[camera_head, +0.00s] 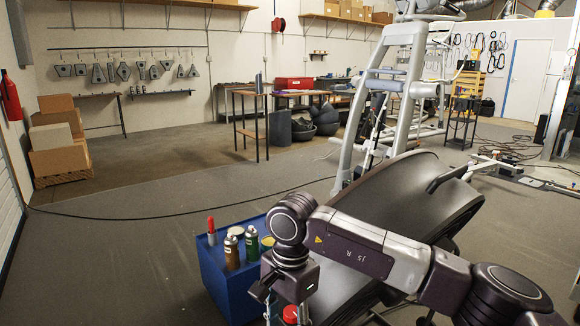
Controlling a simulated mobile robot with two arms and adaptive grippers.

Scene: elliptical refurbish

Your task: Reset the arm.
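My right arm comes in from the lower right and bends across the picture in front of the elliptical machine (400,195). My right gripper (284,312) hangs down at the bottom edge, just right of the blue box (220,285). Its fingers are partly cut off by the picture edge, so whether it is open or shut does not show. A red-topped thing (290,314) shows right by the fingers; whether they touch it is unclear. My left gripper is not in view.
On the blue box stand a brown can (231,252), a green can (252,244) and a red-handled tool (211,230). A dark cable (150,214) crosses the floor. Cardboard boxes (60,158) stand at the left wall. The left floor is mostly clear.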

